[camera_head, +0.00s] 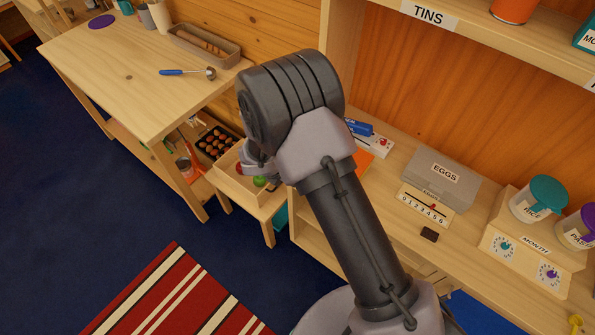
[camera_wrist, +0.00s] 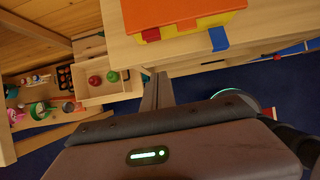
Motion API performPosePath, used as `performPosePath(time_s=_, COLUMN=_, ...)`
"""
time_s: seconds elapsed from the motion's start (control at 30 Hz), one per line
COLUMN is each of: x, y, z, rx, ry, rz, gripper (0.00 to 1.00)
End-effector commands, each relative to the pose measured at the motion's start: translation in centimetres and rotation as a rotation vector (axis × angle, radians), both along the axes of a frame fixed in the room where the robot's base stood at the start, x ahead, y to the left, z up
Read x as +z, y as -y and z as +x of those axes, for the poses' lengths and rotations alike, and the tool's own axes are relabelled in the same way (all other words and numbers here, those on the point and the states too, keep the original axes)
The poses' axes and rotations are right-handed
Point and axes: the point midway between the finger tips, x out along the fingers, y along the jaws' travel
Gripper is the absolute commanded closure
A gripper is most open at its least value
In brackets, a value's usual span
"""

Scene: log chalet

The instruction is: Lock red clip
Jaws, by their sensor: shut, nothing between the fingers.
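An orange-lidded box (camera_wrist: 180,10) sits on a pale wooden top at the upper edge of the wrist view. Along its near side I see a yellow piece (camera_wrist: 151,35), a red piece (camera_wrist: 183,26) that looks like the red clip, and a blue piece (camera_wrist: 218,39) sticking out over the wood's edge. I cannot tell whether the red piece is locked. My gripper (camera_wrist: 158,88) is shut and empty, below and apart from the box. In the head view my arm hides most of the orange box (camera_head: 363,164) and the gripper.
A wooden tray (camera_wrist: 115,91) with a red and a green round item lies left of the gripper. The shelf holds a grey EGGS carton (camera_head: 440,178), a number strip (camera_head: 425,205) and a dial stand (camera_head: 525,245). A workbench (camera_head: 140,85) stands at left; blue floor is open.

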Motion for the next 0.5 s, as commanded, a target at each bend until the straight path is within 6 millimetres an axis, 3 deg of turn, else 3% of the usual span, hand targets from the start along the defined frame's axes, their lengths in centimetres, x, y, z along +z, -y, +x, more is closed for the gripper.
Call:
performPosePath(time_s=0.03, x=1.8, y=-0.2, z=-0.1, rx=-0.001, ry=0.005, rz=0.003, gripper=1.00)
performPosePath(time_s=0.2, x=5.9, y=-0.8, z=-0.9, rx=-0.001, ry=0.005, rz=0.003, gripper=1.00)
performPosePath(time_s=0.33, x=8.1, y=-1.1, z=-1.4, rx=-0.001, ry=0.004, rz=0.002, gripper=1.00)
performPosePath(time_s=0.5, x=9.5, y=-1.2, z=-1.8, rx=-0.001, ry=0.002, rz=0.001, gripper=1.00)
